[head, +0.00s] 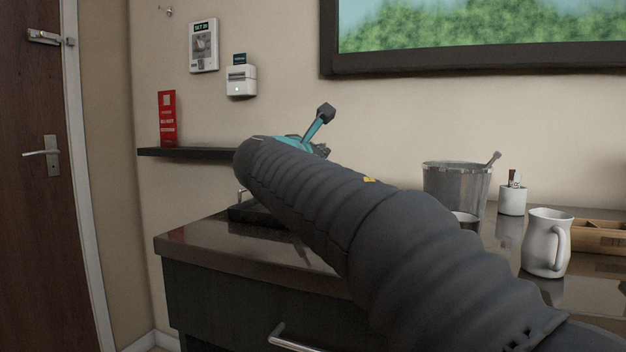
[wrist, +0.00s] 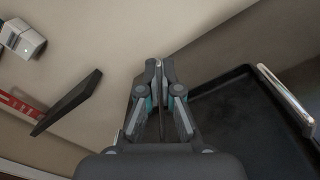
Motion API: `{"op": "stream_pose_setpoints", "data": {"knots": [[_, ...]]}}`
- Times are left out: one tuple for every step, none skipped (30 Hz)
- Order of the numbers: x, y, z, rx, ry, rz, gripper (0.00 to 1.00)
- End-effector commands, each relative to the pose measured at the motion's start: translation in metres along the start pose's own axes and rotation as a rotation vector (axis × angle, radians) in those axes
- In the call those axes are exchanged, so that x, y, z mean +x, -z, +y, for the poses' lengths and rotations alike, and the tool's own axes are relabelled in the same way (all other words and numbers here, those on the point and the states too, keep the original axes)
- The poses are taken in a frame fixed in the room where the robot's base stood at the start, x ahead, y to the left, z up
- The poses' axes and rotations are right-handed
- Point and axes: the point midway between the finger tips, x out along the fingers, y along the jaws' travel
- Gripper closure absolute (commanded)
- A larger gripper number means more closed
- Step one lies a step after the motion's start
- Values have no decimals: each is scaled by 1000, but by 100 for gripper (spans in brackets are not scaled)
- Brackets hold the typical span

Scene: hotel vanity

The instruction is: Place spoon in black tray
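The black tray (wrist: 240,122) fills the right of the wrist view, with a silver handle (wrist: 286,92) along its edge. In the head view only part of the tray (head: 250,214) shows on the counter, behind my arm. My gripper (wrist: 158,70) has its fingertips drawn together, beside the tray's left edge in the wrist view. A thin grey strip, which looks like the spoon (wrist: 158,64) seen edge-on, shows between the fingertips; its bowl cannot be made out. In the head view my arm hides the fingertips.
A dark wall shelf (head: 190,152) with a red card (head: 168,118) is behind the counter (head: 200,240). A metal bucket (head: 452,184), a white cup (head: 512,200), a white mug (head: 546,243) and a wooden box (head: 600,237) stand on the right. The tray's visible floor looks empty.

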Motion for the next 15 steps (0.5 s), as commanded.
{"op": "stream_pose_setpoints", "data": {"knots": [[3, 8, 3, 0, 0, 1, 100], [5, 11, 4, 0, 1, 1, 100], [6, 14, 6, 0, 1, 0, 100], [7, 16, 7, 1, 1, 0, 100], [8, 17, 7, 1, 1, -1, 100], [8, 18, 8, 1, 1, -1, 100], [9, 20, 7, 1, 1, -1, 100], [9, 21, 7, 1, 2, -1, 100], [9, 23, 5, 1, 2, -1, 100], [9, 26, 3, 1, 2, -1, 100], [9, 29, 1, 0, 2, -1, 100], [9, 33, -2, -1, 3, -1, 100], [9, 37, -5, -1, 3, -1, 100], [9, 41, -7, 0, 3, -1, 100], [9, 46, -11, -1, 3, -1, 100]]}}
